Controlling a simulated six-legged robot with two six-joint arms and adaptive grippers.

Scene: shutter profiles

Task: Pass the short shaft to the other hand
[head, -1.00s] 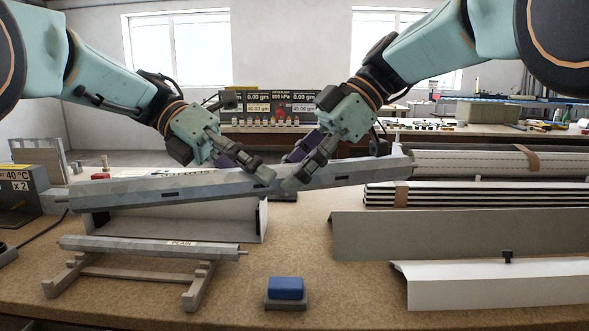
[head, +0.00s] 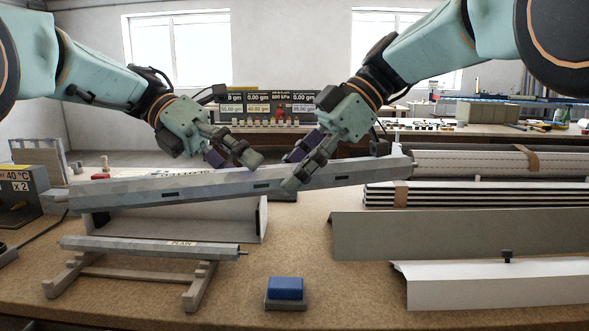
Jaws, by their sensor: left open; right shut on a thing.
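The short shaft, a long grey faceted bar with dark slots (head: 215,187), hangs above the bench, its right end slightly higher. My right gripper (head: 298,172) is shut on it right of its middle. My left gripper (head: 234,160) is open, just above and behind the shaft, left of the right gripper, and looks clear of it. Part of the shaft is hidden behind the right gripper's fingers. Another grey shaft marked PLAIN (head: 140,245) rests below on a wooden stand (head: 130,274).
A white open channel (head: 250,222) lies behind the stand. A blue block (head: 286,288) sits at the front centre. Striped slats (head: 480,195), a grey profile (head: 460,235) and a white profile (head: 490,286) lie at the right. Bare bench shows around the blue block.

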